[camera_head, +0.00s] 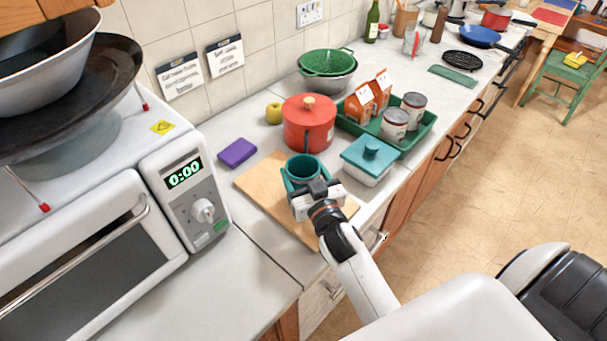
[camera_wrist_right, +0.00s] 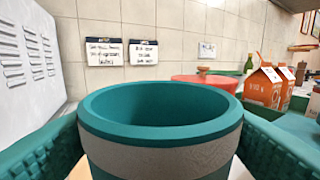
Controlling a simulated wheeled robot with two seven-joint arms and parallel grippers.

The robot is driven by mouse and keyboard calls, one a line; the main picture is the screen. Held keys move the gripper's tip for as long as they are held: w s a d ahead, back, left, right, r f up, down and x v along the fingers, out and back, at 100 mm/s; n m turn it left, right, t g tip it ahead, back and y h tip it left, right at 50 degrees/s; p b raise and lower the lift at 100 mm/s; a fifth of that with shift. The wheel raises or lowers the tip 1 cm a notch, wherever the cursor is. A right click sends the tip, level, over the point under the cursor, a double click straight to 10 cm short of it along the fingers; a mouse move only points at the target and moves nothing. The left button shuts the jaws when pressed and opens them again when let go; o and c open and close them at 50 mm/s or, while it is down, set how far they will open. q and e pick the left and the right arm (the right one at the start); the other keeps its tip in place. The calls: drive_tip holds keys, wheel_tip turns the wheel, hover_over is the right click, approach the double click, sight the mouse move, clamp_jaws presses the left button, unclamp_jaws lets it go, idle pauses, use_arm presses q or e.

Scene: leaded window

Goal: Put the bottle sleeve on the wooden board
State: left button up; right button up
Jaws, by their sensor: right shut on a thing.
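The bottle sleeve (camera_head: 303,169) is a teal open-topped cylinder with a grey band. It is upright over the wooden board (camera_head: 262,181), which lies on the counter between the microwave and the red pot. In the right wrist view the sleeve (camera_wrist_right: 160,130) fills the middle, with a teal finger against each side. My right gripper (camera_head: 304,181) is shut on the sleeve. The sleeve's base is hidden, so I cannot tell whether it touches the board. My left gripper is not in view.
A red pot (camera_head: 309,126) stands behind the board. A white dish with a teal lid (camera_head: 369,160) is to its right, beside a green tray (camera_head: 424,136) with cans and cartons. A purple sponge (camera_head: 237,153) lies left, near the microwave (camera_head: 185,185). The board's left part is bare.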

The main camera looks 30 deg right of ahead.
drive_tip(key=shift+f, duration=0.35)
drive_tip(key=shift+f, duration=0.15)
drive_tip(key=o, duration=1)
drive_tip(key=shift+c, duration=0.2)
drive_tip(key=shift+r, duration=0.2)
drive_tip(key=shift+s+f, duration=0.15)
drive_tip(key=shift+s, duration=0.2)
drive_tip(key=s+b, duration=0.1)
drive_tip(key=s, duration=0.2)
drive_tip(key=s+b, duration=0.1)
drive_tip(key=s, duration=0.2)
drive_tip(key=s+a, duration=0.1)
drive_tip(key=s, duration=0.2)
drive_tip(key=shift+s+a+b, duration=0.1)
drive_tip(key=shift+s+b, duration=0.25)
drive_tip(key=shift+b, duration=0.05)
drive_tip(key=shift+s, duration=0.75)
